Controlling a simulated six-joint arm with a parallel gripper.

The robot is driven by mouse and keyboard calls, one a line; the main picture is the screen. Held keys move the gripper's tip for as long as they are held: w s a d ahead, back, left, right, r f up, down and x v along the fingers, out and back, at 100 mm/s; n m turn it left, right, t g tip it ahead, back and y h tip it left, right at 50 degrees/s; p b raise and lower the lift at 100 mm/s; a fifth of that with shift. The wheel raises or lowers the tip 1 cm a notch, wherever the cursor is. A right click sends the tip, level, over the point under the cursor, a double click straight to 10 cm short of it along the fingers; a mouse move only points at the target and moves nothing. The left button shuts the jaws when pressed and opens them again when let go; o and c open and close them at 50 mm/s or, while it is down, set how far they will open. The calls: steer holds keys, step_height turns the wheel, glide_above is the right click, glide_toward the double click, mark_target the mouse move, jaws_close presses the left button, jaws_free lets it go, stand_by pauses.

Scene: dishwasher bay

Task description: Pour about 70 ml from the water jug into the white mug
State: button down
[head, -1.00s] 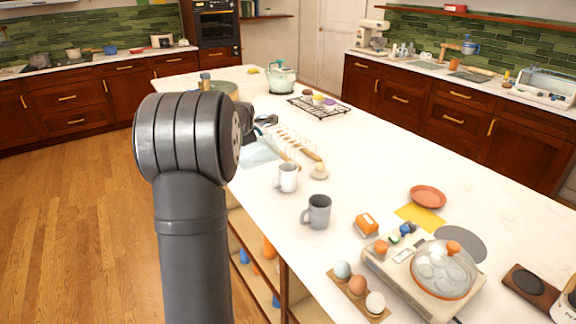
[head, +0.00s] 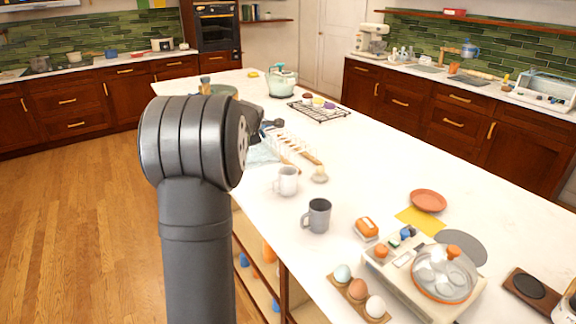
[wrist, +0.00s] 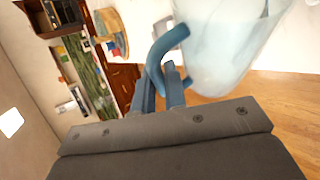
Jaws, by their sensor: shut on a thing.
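My gripper (wrist: 168,78) is shut on the handle. In the head view, my arm hides most of the gripper; a pale translucent patch (head: 262,153) beside it looks like part of the jug, behind and left of the mug. I cannot tell the water level or the tilt, and no stream shows.
A grey mug (head: 318,215) stands just in front and right of the white mug. An egg tray (head: 356,300) and a hotplate with a lidded pan (head: 444,272) are at front right. The right middle counter is clear.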

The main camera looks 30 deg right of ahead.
steer(key=shift+s+d+r+m+t+b, duration=0.3)
steer(key=shift+s+d+r+b, duration=0.3)
steer(key=shift+b, duration=1.45)
stand_by(0.4)
steer(key=shift+w, duration=0.1)
steer(key=shift+w+a+f+n+g, duration=0.3)
steer(key=shift+w+a+f, duration=0.15)
steer(key=shift+a, duration=0.1)
steer(key=shift+w+a+f+n+g, duration=0.2)
steer(key=shift+w+a+f+n, duration=0.1)
steer(key=shift+a+f, duration=0.2)
steer(key=shift+w+a+f+n+g+h+p, duration=0.25)
steer(key=shift+a+f+p, duration=0.1)
steer(key=shift+a+f, duration=0.15)
steer(key=shift+w+a+f+n+g+h+p, duration=0.15)
steer(key=shift+w+a+f+h+p, duration=0.15)
steer(key=shift+f, duration=0.25)
steer(key=shift+w+a+f+n+g+h+p, duration=0.1)
steer(key=shift+a+f+n+g+h+p, duration=0.15)
steer(key=shift+f, duration=0.3)
steer(key=shift+w+a+f+n+g+h+p, duration=0.15)
steer(key=shift+a+f+p, duration=0.1)
steer(key=shift+f, duration=0.25)
steer(key=shift+f, duration=0.1)
steer(key=w+a+f+n+g+h+p, duration=0.3)
steer(key=w+a+f+n+h+p, duration=0.1)
steer(key=f, duration=0.5)
steer(key=shift+a+f+h+p, duration=0.25)
steer(key=shift+a+h+p, duration=0.4)
steer(key=shift+h, duration=0.6)
